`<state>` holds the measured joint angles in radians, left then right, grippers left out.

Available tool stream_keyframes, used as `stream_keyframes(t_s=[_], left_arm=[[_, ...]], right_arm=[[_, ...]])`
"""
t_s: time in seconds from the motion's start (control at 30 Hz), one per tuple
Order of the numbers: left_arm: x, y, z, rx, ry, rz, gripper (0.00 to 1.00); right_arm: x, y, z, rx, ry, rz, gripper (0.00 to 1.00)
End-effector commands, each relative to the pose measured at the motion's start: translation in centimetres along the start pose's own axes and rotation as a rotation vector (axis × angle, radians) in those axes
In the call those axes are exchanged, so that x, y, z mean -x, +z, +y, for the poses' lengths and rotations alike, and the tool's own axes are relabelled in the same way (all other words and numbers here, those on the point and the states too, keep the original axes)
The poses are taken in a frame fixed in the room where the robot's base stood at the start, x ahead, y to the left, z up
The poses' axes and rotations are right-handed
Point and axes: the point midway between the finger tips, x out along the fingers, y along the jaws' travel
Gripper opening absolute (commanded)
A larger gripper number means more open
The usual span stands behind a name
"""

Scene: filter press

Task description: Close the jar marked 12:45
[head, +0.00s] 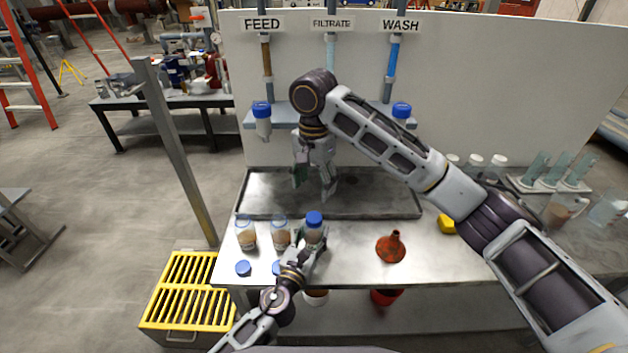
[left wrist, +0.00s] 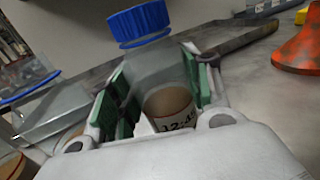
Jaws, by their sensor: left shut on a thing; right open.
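The jar marked 12:45 (left wrist: 160,70) stands in the left wrist view, its label partly readable and brown contents low inside. A blue cap (left wrist: 140,22) sits at its mouth; I cannot tell how tight. In the head view the same jar (head: 314,235) is the rightmost of three at the bench front, with its blue cap (head: 314,218) on top. My left gripper (head: 312,246) is shut on this jar, green pads on both sides. My right gripper (head: 315,187) is open, empty, pointing down above the tray behind the jar.
Two uncapped jars (head: 247,236) (head: 281,236) stand left of it, with loose blue caps (head: 243,268) (head: 277,268) in front. A grey tray (head: 400,208) lies behind. An orange funnel (head: 391,248) stands to the right. Bench space between jar and funnel is clear.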

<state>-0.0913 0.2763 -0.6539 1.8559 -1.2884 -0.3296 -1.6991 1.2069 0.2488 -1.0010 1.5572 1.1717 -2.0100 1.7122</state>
Motion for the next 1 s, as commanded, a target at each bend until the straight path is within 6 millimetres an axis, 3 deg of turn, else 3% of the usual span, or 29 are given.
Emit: stream_keyframes(t_s=[0.47,0.5,0.7,1.0], left_arm=[[0.00,-0.01,0.00,0.000,0.000,0.000,0.00],[0.00,-0.01,0.00,0.000,0.000,0.000,0.51],[0.00,-0.01,0.00,0.000,0.000,0.000,0.73],[0.02,-0.01,0.00,0.000,0.000,0.000,0.73]], right_arm=[[0.66,0.00,0.01,-0.001,0.000,0.000,0.64],[0.66,0.01,0.01,-0.001,0.000,0.000,0.64],[0.65,0.02,0.01,0.000,0.000,-0.001,0.64],[0.64,0.03,0.01,0.000,0.000,-0.001,0.64]])
